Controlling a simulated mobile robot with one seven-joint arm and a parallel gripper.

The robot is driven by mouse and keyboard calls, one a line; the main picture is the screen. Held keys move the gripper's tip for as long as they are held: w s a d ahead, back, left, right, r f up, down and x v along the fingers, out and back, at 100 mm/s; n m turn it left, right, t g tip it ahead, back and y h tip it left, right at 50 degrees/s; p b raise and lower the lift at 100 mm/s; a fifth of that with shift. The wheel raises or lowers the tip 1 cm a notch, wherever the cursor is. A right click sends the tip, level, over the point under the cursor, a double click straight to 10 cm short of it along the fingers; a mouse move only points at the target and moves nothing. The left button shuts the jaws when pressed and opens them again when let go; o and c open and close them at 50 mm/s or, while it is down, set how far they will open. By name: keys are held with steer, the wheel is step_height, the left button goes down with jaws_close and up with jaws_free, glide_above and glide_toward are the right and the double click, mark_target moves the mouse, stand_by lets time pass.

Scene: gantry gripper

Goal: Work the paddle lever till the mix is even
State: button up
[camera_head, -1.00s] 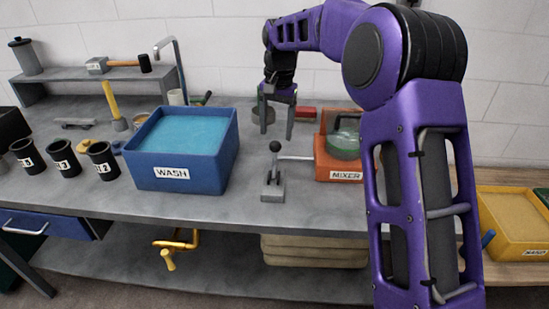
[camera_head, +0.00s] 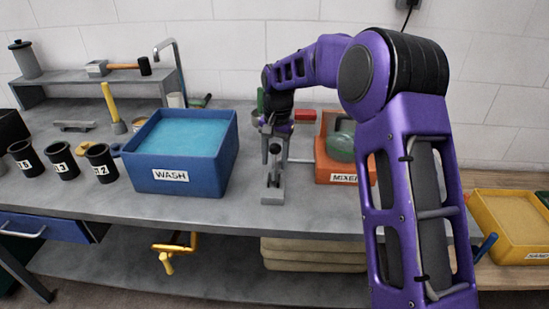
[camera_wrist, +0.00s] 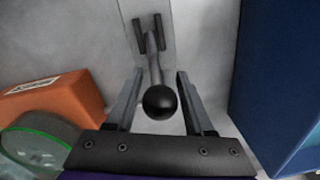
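The paddle lever (camera_head: 272,192) stands on a grey base at the front of the bench. In the wrist view its black ball knob (camera_wrist: 160,102) lies between the two fingers of my gripper (camera_wrist: 159,75), with a gap on each side. My gripper is open around the knob. In the head view my gripper (camera_head: 275,158) is down over the lever and partly hides it. The orange mixer (camera_head: 334,177) stands right of the lever, with a greenish see-through drum (camera_head: 341,142). I cannot make out the mix inside.
The blue WASH tub (camera_head: 171,176) stands close left of the lever, full of blue liquid. Several black numbered cups (camera_head: 101,163) are further left. A red block (camera_head: 303,117) lies behind the lever. A yellow sand bin (camera_head: 515,228) is at the far right.

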jaws_close()
stand_by(1.1)
